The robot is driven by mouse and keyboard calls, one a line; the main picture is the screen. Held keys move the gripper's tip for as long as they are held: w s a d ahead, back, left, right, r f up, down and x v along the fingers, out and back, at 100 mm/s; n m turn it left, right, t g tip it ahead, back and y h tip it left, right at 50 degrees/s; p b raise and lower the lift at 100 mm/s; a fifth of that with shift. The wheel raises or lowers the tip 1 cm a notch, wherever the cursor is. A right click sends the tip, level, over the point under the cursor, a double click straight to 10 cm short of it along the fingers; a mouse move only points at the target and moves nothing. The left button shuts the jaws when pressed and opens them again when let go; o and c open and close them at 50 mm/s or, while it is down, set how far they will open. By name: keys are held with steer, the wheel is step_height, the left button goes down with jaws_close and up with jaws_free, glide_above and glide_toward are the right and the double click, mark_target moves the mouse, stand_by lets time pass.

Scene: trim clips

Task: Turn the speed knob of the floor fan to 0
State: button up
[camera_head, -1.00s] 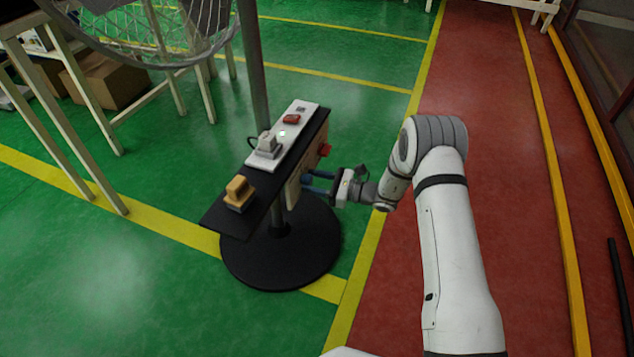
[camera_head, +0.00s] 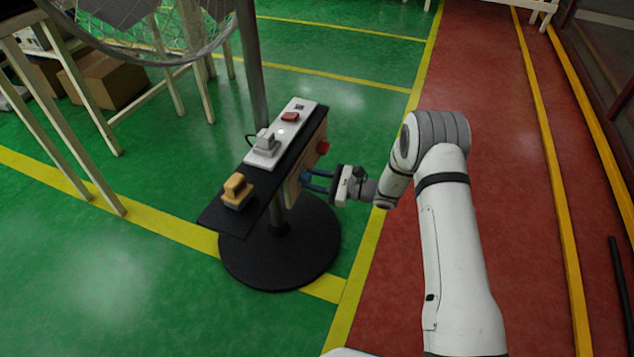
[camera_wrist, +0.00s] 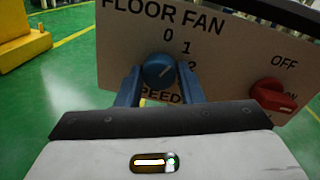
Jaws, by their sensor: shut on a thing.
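The floor fan's control panel (camera_wrist: 225,58) is a pale plate lettered "FLOOR FAN", with 0, 1, 2 and "SPEED" around a round blue speed knob (camera_wrist: 158,71). My gripper (camera_wrist: 159,82) has its blue fingers on either side of the knob, shut on it. A small light mark shows on the knob's face; exactly which number it points at is hard to tell. In the head view my gripper (camera_head: 308,180) reaches from the right to the panel's side (camera_head: 292,188); the knob is hidden there.
A red ON/OFF switch (camera_wrist: 275,95) sits close to the right of the knob. On the black shelf (camera_head: 240,219) are a yellow block (camera_head: 237,188) and a white strip (camera_head: 283,136). The fan pole (camera_head: 253,65) rises behind. Floor to the right is clear.

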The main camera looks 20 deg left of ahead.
steer(key=n+b, duration=0.3)
steer(key=n, duration=0.2)
steer(key=shift+s+a, duration=0.15)
steer(key=shift+n, duration=0.3)
stand_by(0.3)
steer(key=o, duration=1)
steer(key=shift+c, duration=0.2)
steer(key=shift+d+r, duration=0.15)
steer(key=shift+d, duration=0.35)
steer(key=d+p, duration=0.2)
steer(key=d, duration=0.5)
